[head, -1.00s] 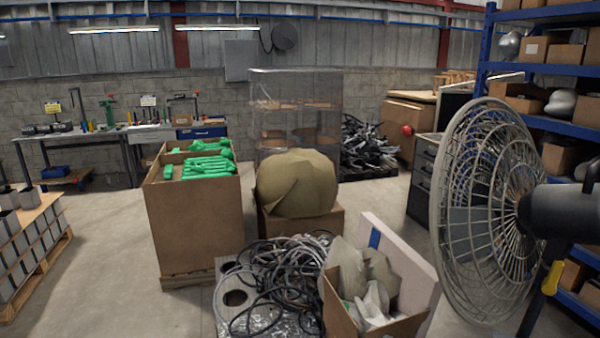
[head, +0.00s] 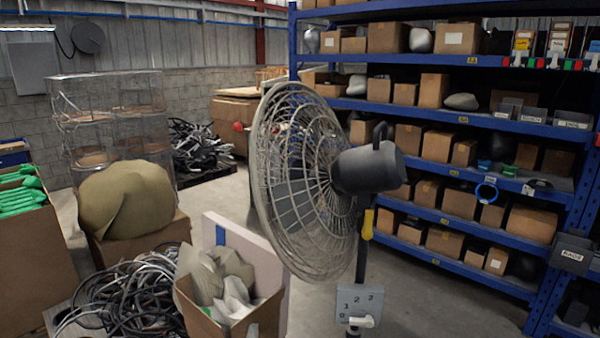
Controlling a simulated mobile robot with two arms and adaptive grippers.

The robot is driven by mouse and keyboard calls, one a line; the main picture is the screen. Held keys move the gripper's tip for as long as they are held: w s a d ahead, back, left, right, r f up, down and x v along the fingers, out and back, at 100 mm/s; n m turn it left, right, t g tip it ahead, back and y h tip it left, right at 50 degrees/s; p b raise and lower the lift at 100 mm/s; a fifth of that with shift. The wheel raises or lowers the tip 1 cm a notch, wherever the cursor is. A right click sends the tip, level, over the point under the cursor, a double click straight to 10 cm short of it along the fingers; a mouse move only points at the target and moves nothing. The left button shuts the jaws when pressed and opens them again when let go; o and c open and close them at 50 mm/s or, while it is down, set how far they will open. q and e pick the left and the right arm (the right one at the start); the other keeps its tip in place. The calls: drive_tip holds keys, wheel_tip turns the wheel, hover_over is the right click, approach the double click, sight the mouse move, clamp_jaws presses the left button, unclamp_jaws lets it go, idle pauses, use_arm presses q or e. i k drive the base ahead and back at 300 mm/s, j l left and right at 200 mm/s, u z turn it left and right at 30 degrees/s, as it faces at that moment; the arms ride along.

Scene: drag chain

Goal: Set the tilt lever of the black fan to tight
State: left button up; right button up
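The black fan (head: 370,169) stands right of centre in the head view, with its wire cage facing left and its dark motor housing at the right. A yellow lever (head: 367,224) hangs below the motor, beside the upper part of the pole; this looks like the tilt lever. I cannot tell from here whether it is tight or loose. A grey panel marked with numbers (head: 359,301) sits lower on the pole, with a white knob (head: 361,321) at its bottom. Neither of my grippers shows in the view.
Blue shelving (head: 470,130) with cardboard boxes stands behind and right of the fan. An open carton (head: 228,309) and a heap of black cables (head: 125,300) lie at lower left. Grey floor (head: 450,310) is clear right of the pole.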

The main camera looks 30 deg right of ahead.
sight(366, 234)
drive_tip(key=z, duration=1.4)
